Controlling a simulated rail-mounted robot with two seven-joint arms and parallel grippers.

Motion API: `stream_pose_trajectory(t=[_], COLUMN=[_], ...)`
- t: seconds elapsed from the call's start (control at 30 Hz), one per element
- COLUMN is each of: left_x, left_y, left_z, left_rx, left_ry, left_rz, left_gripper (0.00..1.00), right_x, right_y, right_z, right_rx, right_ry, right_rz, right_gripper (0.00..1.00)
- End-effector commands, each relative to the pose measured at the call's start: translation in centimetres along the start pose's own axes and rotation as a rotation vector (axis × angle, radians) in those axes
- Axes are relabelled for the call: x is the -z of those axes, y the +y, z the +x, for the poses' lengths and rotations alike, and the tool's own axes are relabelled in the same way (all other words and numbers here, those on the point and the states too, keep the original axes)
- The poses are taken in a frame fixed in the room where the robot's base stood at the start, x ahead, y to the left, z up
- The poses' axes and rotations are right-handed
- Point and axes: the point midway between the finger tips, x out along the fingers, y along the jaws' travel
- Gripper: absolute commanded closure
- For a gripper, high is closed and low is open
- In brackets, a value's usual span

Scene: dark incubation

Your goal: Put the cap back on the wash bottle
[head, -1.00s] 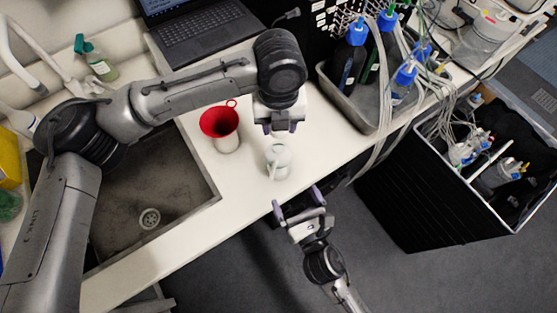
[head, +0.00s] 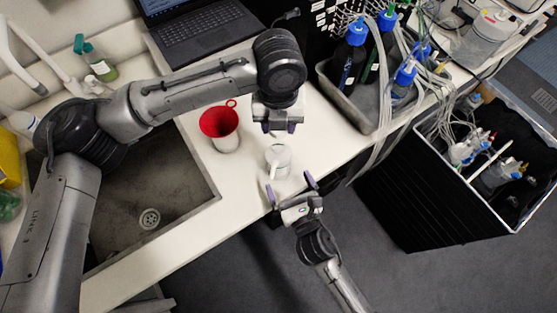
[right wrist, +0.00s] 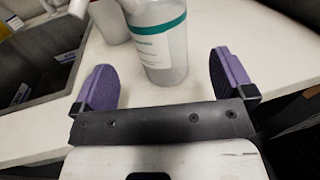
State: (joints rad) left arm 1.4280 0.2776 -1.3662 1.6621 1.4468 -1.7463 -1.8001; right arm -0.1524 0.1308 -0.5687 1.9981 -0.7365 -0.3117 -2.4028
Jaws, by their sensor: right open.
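The white wash bottle (head: 284,163) stands upright on the white bench below the left gripper in the head view. In the right wrist view the wash bottle (right wrist: 160,45) is translucent with a teal label band, and its top is cut off. My right gripper (head: 290,188) is open, its purple fingers spread at the bench's front edge. In the right wrist view its fingers (right wrist: 165,82) lie either side of the bottle, not visibly touching it. My left gripper (head: 278,126) points down above and behind the bottle; its grip is unclear. I cannot make out the cap.
A red funnel (head: 218,121) stands on the bench left of the bottle. The sink (head: 150,190) lies further left. A grey tray (head: 370,118) with blue-capped bottles is at the back right. A black bin (head: 410,210) with tubing stands right. A laptop (head: 205,30) is behind.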

Motion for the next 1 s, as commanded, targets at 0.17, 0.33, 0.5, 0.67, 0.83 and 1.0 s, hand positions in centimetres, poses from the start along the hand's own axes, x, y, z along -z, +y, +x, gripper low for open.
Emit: stream_pose_trajectory(t=[0.17,0.33,0.5,0.67,0.83,1.0], left_x=[0.0,0.0,0.0,0.0,0.0,0.0], left_y=[0.0,0.0,0.0,0.0,0.0,0.0], left_z=[0.0,0.0,0.0,0.0,0.0,0.0], left_rx=[0.000,0.000,0.000,0.000,0.000,0.000], left_ry=[0.000,0.000,0.000,0.000,0.000,0.000], left_rz=[0.000,0.000,0.000,0.000,0.000,0.000], left_gripper=[0.78,0.78,0.78,0.78,0.78,0.78], right_x=[-0.1,-0.1,0.0,0.0,0.0,0.0], right_y=[0.0,0.0,0.0,0.0,0.0,0.0], right_z=[3.1,5.4,6.9,7.5,7.7,7.7], right_rx=[0.001,0.000,0.000,0.000,0.000,0.000], right_ry=[-0.002,-0.001,0.000,0.001,0.001,0.001], right_rz=[0.000,0.000,0.001,0.000,0.000,0.000], right_gripper=[0.00,0.00,0.00,0.00,0.00,0.00])
